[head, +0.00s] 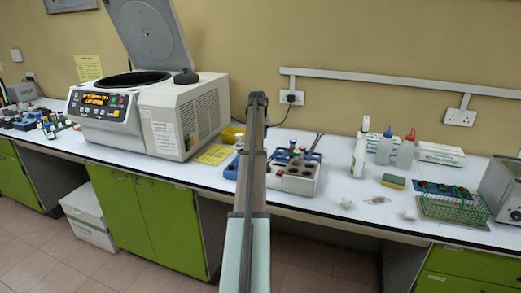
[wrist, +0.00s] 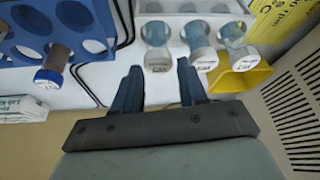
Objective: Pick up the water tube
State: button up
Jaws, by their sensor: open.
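Three capped tubes stand in a row in a pale rack (wrist: 185,8) at the top of the wrist view: a left tube (wrist: 158,60), a middle tube (wrist: 203,60) and a right tube (wrist: 242,55). Their labels are too small to read, so I cannot tell which is the water tube. My gripper (wrist: 160,76) is open and empty. Its two dark fingers point towards the left tube, whose cap shows between and just beyond the fingertips. In the head view my arm hides the gripper.
A blue rack (wrist: 25,48) holding a brown-filled tube (wrist: 54,68) is at left, with a yellow tray (wrist: 238,78) at right. The centrifuge (head: 160,120) stands left of my arm with its lid up. A grey rack (head: 296,183), bottles and a green wire basket (head: 455,210) are right.

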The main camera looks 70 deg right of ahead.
jog(key=shift+x, duration=2.6)
jog(key=shift+s, duration=0.1)
jog(key=c, duration=0.6)
